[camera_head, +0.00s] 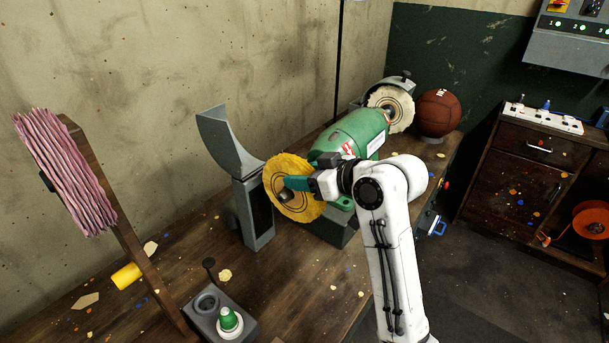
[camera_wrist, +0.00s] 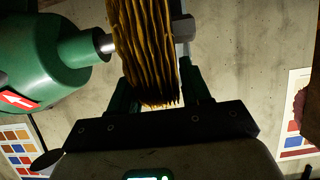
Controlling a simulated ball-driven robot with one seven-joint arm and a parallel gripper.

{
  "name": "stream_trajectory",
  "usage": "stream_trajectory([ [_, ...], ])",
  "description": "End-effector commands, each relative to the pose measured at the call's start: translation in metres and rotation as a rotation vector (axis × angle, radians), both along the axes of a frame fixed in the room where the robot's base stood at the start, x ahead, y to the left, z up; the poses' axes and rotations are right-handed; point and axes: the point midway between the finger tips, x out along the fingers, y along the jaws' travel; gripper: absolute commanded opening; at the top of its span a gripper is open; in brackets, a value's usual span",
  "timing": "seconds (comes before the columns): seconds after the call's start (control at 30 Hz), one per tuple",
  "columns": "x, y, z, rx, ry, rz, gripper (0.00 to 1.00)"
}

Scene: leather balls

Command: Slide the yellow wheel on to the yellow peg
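The yellow wheel (camera_head: 283,186) is a ruffled cloth disc on the near end of the green grinder's shaft. In the wrist view the wheel (camera_wrist: 147,50) is seen edge-on, with the shaft on its left and a grey nut on its right. My gripper (camera_head: 297,184) is at the wheel; in the wrist view its green fingers (camera_wrist: 155,80) stand on either side of the wheel's rim. Whether they press on it cannot be told. The yellow peg (camera_head: 127,275) sticks out low from the slanted wooden board (camera_head: 138,246); it is empty.
A pink wheel (camera_head: 65,170) hangs higher on the board. A grey guard (camera_head: 246,180) stands beside the yellow wheel. The green grinder (camera_head: 350,137) bears a white wheel (camera_head: 391,107) at its far end. A grey holder (camera_head: 207,307) with a green-topped piece is on the bench front.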

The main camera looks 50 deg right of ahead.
Motion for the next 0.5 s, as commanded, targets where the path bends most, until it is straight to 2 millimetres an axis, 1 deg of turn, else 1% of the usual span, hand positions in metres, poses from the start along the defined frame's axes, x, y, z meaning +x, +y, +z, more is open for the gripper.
stream_trajectory([
  [0.03, -0.0001, 0.0001, -0.0001, 0.000, 0.000, 0.000, 0.42],
  [0.07, -0.0001, 0.0001, -0.0001, 0.000, 0.000, 0.000, 0.39],
  [0.43, -0.0001, 0.0015, -0.0003, 0.001, 0.001, 0.004, 0.04],
  [0.47, 0.0000, 0.0017, -0.0004, 0.002, 0.002, 0.005, 0.01],
  [0.5, 0.0000, 0.0018, -0.0004, 0.002, 0.002, 0.005, 0.01],
])
